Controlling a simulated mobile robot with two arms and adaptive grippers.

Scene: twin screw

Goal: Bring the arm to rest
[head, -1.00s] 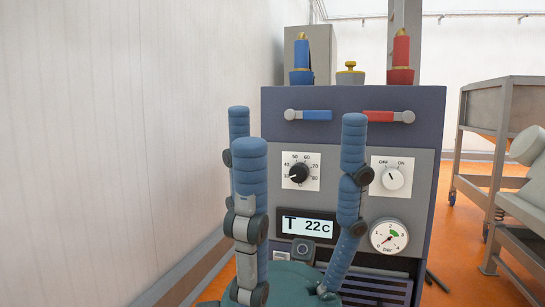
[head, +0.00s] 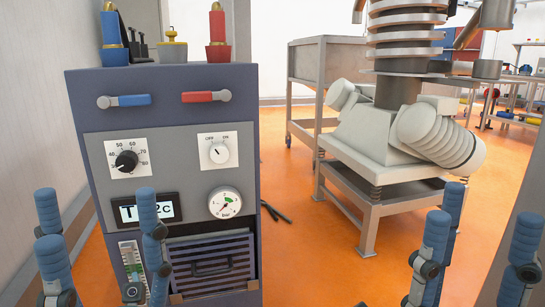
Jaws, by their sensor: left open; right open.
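My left gripper (head: 92,212) shows at the bottom left as several upright, ridged blue fingers, spread open and empty. It is in front of the lower left of a dark blue control cabinet (head: 82,100). One finger partly covers the cabinet's display (head: 127,212). My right gripper (head: 476,212) is at the bottom right, its blue fingers also upright, spread open and empty. Nothing is between its fingers. The palms and arms of both are below the frame.
The cabinet carries a black knob (head: 126,161), a switch (head: 218,153) and a pressure gauge (head: 225,202). A grey machine (head: 365,130) on a metal stand is right of centre. Orange floor (head: 295,240) lies open between. Dark rods (head: 275,211) lie beside the cabinet.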

